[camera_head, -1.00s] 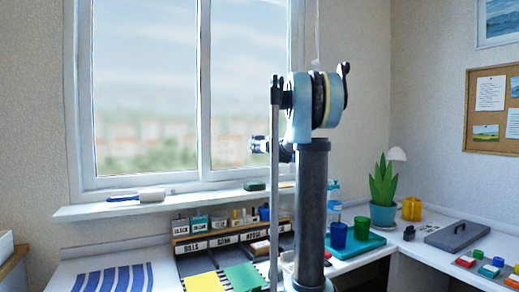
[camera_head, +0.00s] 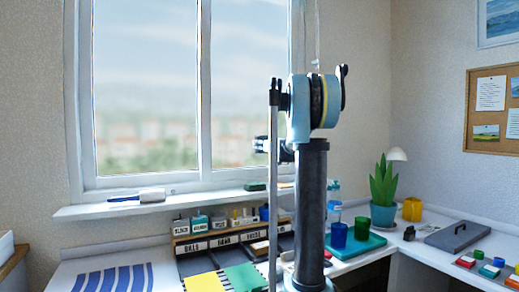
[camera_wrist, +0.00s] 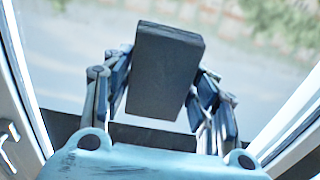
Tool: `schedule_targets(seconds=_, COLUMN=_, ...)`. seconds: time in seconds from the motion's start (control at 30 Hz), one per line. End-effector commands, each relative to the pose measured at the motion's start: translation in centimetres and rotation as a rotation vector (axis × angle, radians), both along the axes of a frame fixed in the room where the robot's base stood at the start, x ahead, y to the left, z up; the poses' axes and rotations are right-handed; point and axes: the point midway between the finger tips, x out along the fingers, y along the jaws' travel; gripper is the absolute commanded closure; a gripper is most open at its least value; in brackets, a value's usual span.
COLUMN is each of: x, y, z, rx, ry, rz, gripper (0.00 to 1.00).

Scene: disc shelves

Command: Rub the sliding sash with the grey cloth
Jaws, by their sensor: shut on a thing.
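The grey cloth (camera_wrist: 165,72) shows in the wrist view as a dark grey folded block. My gripper (camera_wrist: 163,85) is shut on it, with a finger on each side. In the head view my gripper (camera_head: 262,145) is small and partly hidden behind my arm, in front of the window's right part. The sliding sash (camera_head: 204,100) is white-framed, with its left upright plain and its right side partly behind my arm. In the wrist view, glass lies behind the cloth and white frame edges run down both sides. I cannot tell whether the cloth touches the sash.
A white sill (camera_head: 190,199) below the window holds a blue-handled tool (camera_head: 137,195) and a green block (camera_head: 254,186). A labelled organiser (camera_head: 222,238) stands on the desk below. Cups stand on a teal tray (camera_head: 358,246), beside a potted plant (camera_head: 383,190).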

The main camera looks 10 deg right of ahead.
Motion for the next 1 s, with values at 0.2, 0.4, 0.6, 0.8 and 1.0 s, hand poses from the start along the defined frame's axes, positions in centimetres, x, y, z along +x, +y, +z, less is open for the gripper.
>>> schedule_targets(seconds=0.2, x=0.4, y=-1.6, z=0.0, rx=0.0, ry=0.0, rz=-0.002, gripper=0.77)
schedule_targets(seconds=0.4, x=0.7, y=-1.9, z=0.0, rx=0.0, ry=0.0, rz=0.001, gripper=0.77)
schedule_targets(seconds=0.6, x=0.8, y=-1.4, z=0.0, rx=0.0, ry=0.0, rz=0.001, gripper=0.77)
schedule_targets(seconds=0.8, x=0.4, y=0.1, z=0.0, rx=0.0, ry=0.0, rz=0.004, gripper=0.77)
schedule_targets(seconds=1.0, x=0.1, y=1.5, z=0.0, rx=0.0, ry=0.0, rz=0.005, gripper=0.76)
